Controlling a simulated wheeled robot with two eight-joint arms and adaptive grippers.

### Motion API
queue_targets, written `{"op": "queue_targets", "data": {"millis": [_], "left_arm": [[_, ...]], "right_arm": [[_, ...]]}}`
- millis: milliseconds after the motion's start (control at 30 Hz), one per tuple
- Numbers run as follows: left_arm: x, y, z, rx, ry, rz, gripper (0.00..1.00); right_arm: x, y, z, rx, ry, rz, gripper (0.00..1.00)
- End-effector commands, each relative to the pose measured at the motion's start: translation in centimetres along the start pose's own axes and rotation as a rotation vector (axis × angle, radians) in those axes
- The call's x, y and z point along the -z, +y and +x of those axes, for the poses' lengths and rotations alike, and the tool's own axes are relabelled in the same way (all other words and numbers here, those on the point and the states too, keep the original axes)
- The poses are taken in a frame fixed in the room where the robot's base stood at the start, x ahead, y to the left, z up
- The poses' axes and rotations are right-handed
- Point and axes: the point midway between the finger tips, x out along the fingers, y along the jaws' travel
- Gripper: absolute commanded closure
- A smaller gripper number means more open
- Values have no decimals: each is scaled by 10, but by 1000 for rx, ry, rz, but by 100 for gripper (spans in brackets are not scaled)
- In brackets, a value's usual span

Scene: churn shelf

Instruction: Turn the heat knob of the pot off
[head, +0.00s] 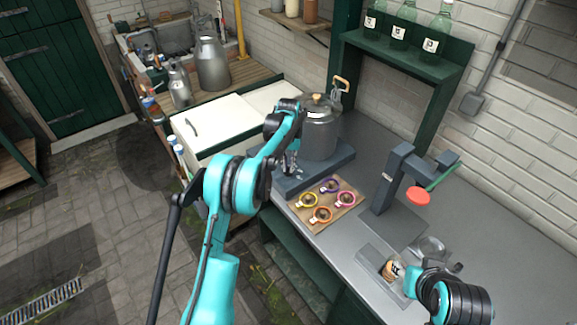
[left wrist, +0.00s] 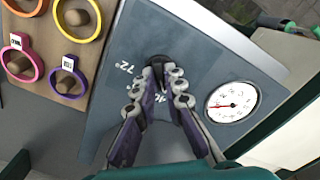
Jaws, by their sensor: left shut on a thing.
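The pot (head: 319,130) is a grey metal vessel with a lid, standing on a dark grey heater base (head: 318,170). In the left wrist view the base's face (left wrist: 213,62) carries white number marks, a round white dial with a red needle (left wrist: 232,102), and a dark round knob (left wrist: 158,62). My left gripper (head: 290,160) is at the front of the base. In the left wrist view its fingertips (left wrist: 158,72) are closed around the knob, which they partly hide. My right gripper (head: 402,277) is low at the right, by a small labelled cup; its jaws are not clear.
A wooden board (head: 338,214) with several coloured rings lies just right of the base. A white chest (head: 215,120) is on the left. Green shelving with bottles (head: 400,35) is behind.

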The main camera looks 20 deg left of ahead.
Motion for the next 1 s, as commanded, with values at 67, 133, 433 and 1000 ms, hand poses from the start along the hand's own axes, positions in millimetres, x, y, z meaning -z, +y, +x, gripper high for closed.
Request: {"op": "queue_targets", "data": {"millis": [67, 133, 433, 1000], "left_arm": [[0, 0, 0, 0, 1, -69, 100], [0, 0, 0, 0, 2, -131, 100], [0, 0, -1, 0, 2, -351, 100], [1, 0, -1, 0, 2, -495, 100]], "right_arm": [[0, 0, 0, 0, 0, 0, 60], [0, 0, 0, 0, 0, 0, 60], [0, 0, 0, 0, 0, 0, 60], [0, 0, 0, 0, 0, 0, 60]]}}
